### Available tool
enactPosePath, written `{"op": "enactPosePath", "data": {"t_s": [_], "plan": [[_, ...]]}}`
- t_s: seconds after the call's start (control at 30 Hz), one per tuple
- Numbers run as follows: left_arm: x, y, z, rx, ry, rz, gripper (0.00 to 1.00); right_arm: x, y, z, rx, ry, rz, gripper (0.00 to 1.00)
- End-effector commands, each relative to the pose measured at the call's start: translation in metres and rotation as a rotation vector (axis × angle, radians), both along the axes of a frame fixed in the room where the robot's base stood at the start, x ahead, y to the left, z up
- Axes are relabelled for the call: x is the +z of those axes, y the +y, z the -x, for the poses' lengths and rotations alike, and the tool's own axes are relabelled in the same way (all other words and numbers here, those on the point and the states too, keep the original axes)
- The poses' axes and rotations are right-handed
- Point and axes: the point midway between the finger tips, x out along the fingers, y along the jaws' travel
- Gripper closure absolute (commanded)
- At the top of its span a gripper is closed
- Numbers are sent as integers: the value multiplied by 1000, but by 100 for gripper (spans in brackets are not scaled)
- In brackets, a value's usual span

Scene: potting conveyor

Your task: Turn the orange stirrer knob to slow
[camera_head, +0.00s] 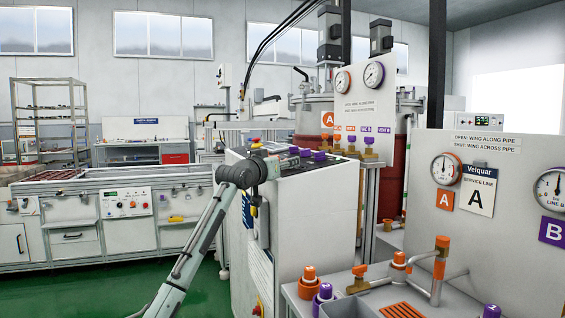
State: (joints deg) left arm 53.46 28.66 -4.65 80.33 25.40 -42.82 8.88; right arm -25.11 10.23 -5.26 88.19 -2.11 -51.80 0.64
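My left arm reaches up from the bottom to the grey-white cabinet's top. Its gripper (287,162) is at the top's left edge, small and dark, and I cannot tell whether its fingers are open or touching anything. No stirrer label or slow mark is readable, so I cannot tell which orange knob is the stirrer's. My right gripper is not in view.
The cabinet (318,205) stands mid-picture. Right of it, a white gauge panel (510,210) rises behind orange-handled pipe valves (440,246). A large red tank (310,122) is behind. A long workbench (90,185) is at left, with open green floor (90,280) in front.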

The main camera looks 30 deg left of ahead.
Motion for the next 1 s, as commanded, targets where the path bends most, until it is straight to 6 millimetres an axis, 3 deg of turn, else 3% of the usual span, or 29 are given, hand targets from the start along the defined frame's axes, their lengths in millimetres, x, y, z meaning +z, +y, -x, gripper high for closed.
{"op": "enactPosePath", "data": {"t_s": [0.13, 0.53, 1.0], "plan": [[0, 0, 0, 0, 0, 0, 50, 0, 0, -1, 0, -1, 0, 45], [0, 0, 0, 0, 0, 1, 99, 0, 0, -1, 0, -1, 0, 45], [-1, 5, 1, -102, -11, -13, 100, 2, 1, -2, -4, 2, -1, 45]]}}
